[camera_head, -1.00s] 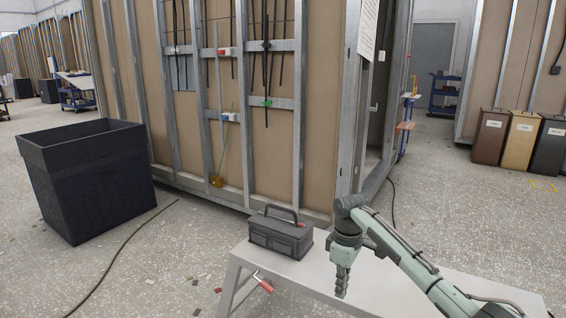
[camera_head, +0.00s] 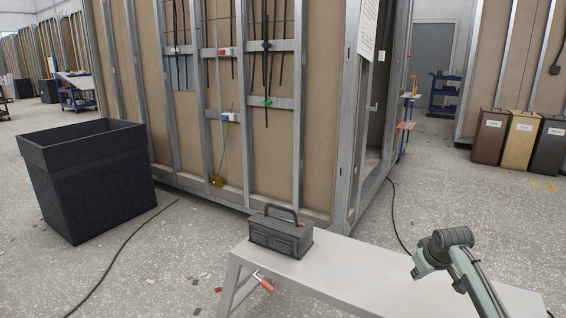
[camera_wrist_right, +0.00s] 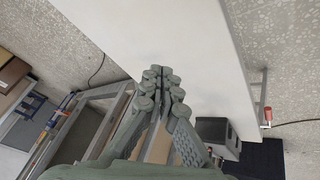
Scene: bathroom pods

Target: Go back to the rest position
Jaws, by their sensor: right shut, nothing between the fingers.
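My right gripper (camera_head: 416,272) is over the right part of the light grey bench, in the head view. In the right wrist view its fingers (camera_wrist_right: 161,72) are together and hold nothing, with the pale bench top beyond them. My right arm comes in from the lower right. My left gripper is in neither view.
A dark toolbox (camera_head: 281,232) with a handle stands on the left end of the bench (camera_head: 345,268). A red-handled tool (camera_head: 263,282) is at the bench's front left edge. A large black bin (camera_head: 92,185) stands left. A framed wall pod (camera_head: 270,150) rises behind the bench.

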